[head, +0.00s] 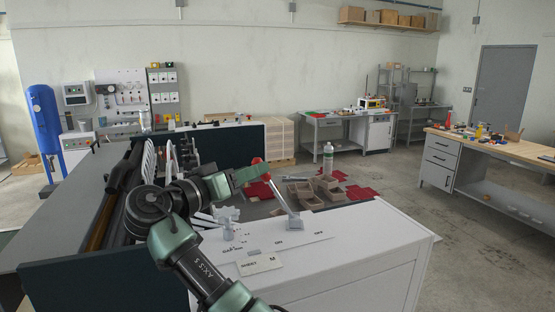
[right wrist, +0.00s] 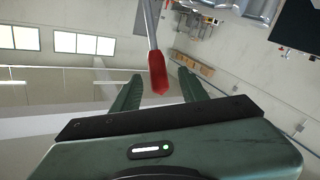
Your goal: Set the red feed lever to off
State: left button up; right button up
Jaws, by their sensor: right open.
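The feed lever has a grey rod and a red handle (head: 257,161). It rises from a grey base (head: 294,222) on the white panel and leans left, toward the side of the ON mark and away from the OFF mark. In the right wrist view the red handle (right wrist: 157,76) hangs between the fingertips, with gaps on both sides. My right gripper (head: 254,172) is at the handle in the head view and partly covers it. It is open in the right wrist view (right wrist: 160,74), with nothing held. My left gripper is out of view.
The white panel (head: 365,228) also carries small knobs and a label plate (head: 260,262) in front of the lever. Behind it are brown cartons (head: 304,191), a white bottle (head: 328,158) and red sheets. A workbench (head: 500,147) stands at the right, with open floor before it.

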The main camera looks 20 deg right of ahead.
jog(key=shift+w+d+r+p, duration=0.25)
jog(key=shift+w+d+p, duration=0.1)
jog(key=shift+d+p, duration=0.3)
jog(key=shift+w+d+r+p, duration=0.25)
jog(key=shift+w+d+p, duration=0.1)
jog(key=shift+d+p, duration=0.2)
jog(key=x, duration=0.1)
jog(key=p+x, duration=0.1)
jog(key=x, duration=0.1)
jog(key=shift+f, duration=0.35)
jog(key=c, duration=0.8)
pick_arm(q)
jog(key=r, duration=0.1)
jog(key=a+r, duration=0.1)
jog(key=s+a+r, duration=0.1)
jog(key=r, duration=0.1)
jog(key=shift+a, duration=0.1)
pick_arm(e)
grip_shut()
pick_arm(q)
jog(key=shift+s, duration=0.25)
